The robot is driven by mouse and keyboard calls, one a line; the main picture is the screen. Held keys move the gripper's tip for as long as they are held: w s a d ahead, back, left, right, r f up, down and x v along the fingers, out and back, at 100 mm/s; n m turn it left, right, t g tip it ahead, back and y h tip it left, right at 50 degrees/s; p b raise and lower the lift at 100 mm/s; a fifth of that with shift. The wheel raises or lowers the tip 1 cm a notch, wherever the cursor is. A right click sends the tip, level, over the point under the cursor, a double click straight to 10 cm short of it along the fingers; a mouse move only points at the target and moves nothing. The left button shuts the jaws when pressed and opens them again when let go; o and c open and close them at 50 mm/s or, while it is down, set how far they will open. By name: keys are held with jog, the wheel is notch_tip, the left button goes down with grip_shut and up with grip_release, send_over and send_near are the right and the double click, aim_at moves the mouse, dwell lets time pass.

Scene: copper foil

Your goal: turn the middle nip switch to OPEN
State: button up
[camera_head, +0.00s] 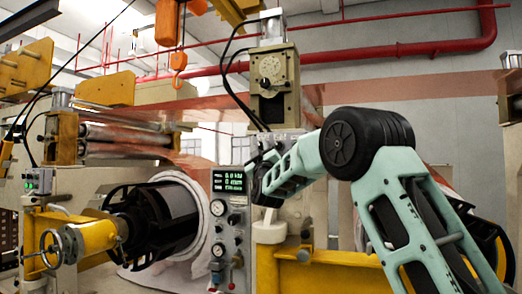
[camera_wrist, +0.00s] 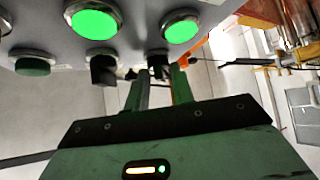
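In the wrist view a grey panel (camera_wrist: 135,50) carries round lamps and black switches. Two lamps glow green, one at left (camera_wrist: 95,22) and one at right (camera_wrist: 181,27). A black switch knob (camera_wrist: 103,69) hangs below the left lamp, and another black knob (camera_wrist: 158,63) sits below and left of the right lamp. My gripper (camera_wrist: 158,76) has its fingers apart, with the tips near this right-hand knob. I cannot tell whether they touch it or which knob is the middle one. In the head view my arm hides most of the switch panel (camera_head: 281,139).
A dark green round button (camera_wrist: 34,65) is left of the knobs. In the head view a gauge column (camera_head: 229,230) with a lit display stands left of my arm. A roller (camera_head: 160,215), yellow beams and a handwheel (camera_head: 50,249) fill the left side.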

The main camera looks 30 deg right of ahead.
jog(key=shift+f+m+b, duration=0.15)
jog(key=shift+m+b, duration=0.15)
jog(key=shift+b, duration=0.05)
jog(key=m+g+h+b, duration=0.1)
jog(key=m+h, duration=0.2)
jog(key=m+g+h+b, duration=0.2)
jog(key=m+h, duration=0.1)
jog(key=m, duration=0.1)
jog(key=m+g+h+b, duration=0.2)
jog(key=m, duration=0.1)
jog(key=shift+w+a+f+m+h, duration=0.2)
jog(key=shift+w+m+h, duration=0.1)
jog(key=shift+h, duration=0.1)
jog(key=shift+w+a+r+m+g+h+p, duration=0.1)
jog(key=shift+m+g+h+p, duration=0.55)
jog(key=shift+m+g, duration=1.65)
jog(key=shift+w+r+m+g+h+p, duration=0.15)
jog(key=shift+m+g+h, duration=0.85)
jog(key=shift+m+g, duration=1.3)
jog(key=shift+s+a+r+m+g+h+p, duration=0.1)
jog(key=shift+m+g+h+p, duration=0.6)
jog(key=shift+m+g, duration=1.55)
jog(key=shift+f+m+t, duration=0.1)
jog(key=shift+m+t, duration=0.15)
jog(key=shift+m, duration=0.6)
jog(key=o, duration=0.6)
